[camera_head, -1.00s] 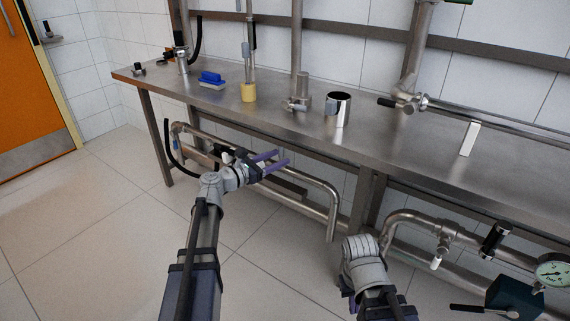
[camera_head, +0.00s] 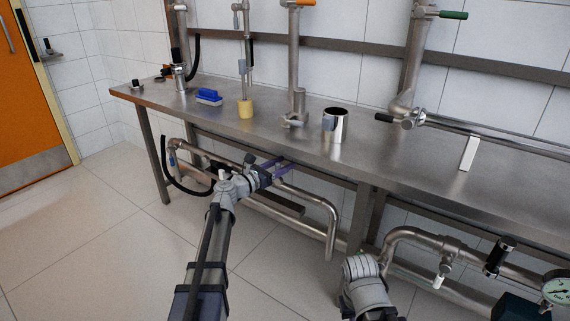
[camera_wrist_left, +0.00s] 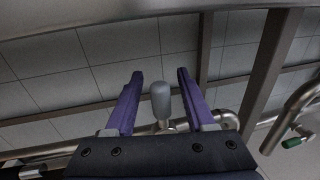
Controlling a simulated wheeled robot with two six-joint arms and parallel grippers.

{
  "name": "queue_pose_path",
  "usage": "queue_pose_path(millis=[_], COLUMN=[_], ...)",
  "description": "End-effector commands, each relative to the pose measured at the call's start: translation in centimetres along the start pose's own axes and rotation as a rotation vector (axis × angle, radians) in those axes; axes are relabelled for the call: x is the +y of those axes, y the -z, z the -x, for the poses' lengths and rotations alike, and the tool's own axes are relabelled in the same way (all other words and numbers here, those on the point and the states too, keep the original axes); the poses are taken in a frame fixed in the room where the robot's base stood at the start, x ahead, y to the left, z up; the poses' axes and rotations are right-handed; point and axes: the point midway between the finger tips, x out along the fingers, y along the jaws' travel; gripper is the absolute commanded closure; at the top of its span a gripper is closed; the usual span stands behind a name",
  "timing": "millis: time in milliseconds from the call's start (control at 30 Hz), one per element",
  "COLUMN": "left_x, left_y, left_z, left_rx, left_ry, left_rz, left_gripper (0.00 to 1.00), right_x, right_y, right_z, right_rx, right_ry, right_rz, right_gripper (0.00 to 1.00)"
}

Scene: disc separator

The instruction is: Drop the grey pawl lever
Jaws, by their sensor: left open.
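My left gripper (camera_head: 280,164) is open, just below the front edge of the steel bench. In the left wrist view its two purple fingers (camera_wrist_left: 158,84) stand apart on either side of a grey rounded lever handle (camera_wrist_left: 160,99). I see no finger touching the handle. This looks like the pawl lever; it points upward in that view, with pipework at its foot. In the head view I cannot make the handle out behind the gripper. My right arm shows at the bottom, but its fingers are not visible.
The steel bench (camera_head: 400,165) holds a metal cup (camera_head: 335,126), a blue brush (camera_head: 208,96) and a yellow block (camera_head: 245,107). A bent pipe (camera_head: 333,225) and a bench leg stand right of my left gripper. Floor on the left is clear.

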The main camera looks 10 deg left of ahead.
Motion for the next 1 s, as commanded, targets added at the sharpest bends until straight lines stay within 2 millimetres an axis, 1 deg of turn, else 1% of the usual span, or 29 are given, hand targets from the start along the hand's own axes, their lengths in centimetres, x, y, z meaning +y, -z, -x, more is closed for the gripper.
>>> queue_pose_path(millis=[33,133,433,900,933,1000], left_x=[0.06,-0.02,-0.06,-0.05,-0.05,-0.05], left_y=[0.0,0.0,0.01,0.01,0.01,0.01], left_z=[-0.51,-0.96,-1.06,-1.03,-1.03,-1.03], left_rx=[0.0,0.0,0.0,0.0,0.0,0.0], left_ry=[0.001,0.001,0.001,0.0,0.0,0.0], left_rz=[0.0,0.0,0.0,0.0,0.0,0.0], left_gripper=[0.45,0.45,0.45,0.98,1.0,1.0], right_x=[0.0,0.0,0.0,0.0,0.0,0.0], right_y=[0.0,0.0,0.0,0.0,0.0,0.0], right_z=[0.0,0.0,0.0,0.0,0.0,0.0], right_rx=[0.0,0.0,0.0,0.0,0.0,0.0], right_ry=[0.0,0.0,0.0,0.0,0.0,0.0], right_rz=[0.0,0.0,0.0,0.0,0.0,0.0], right_gripper=[1.0,1.0,1.0,1.0,1.0,1.0])
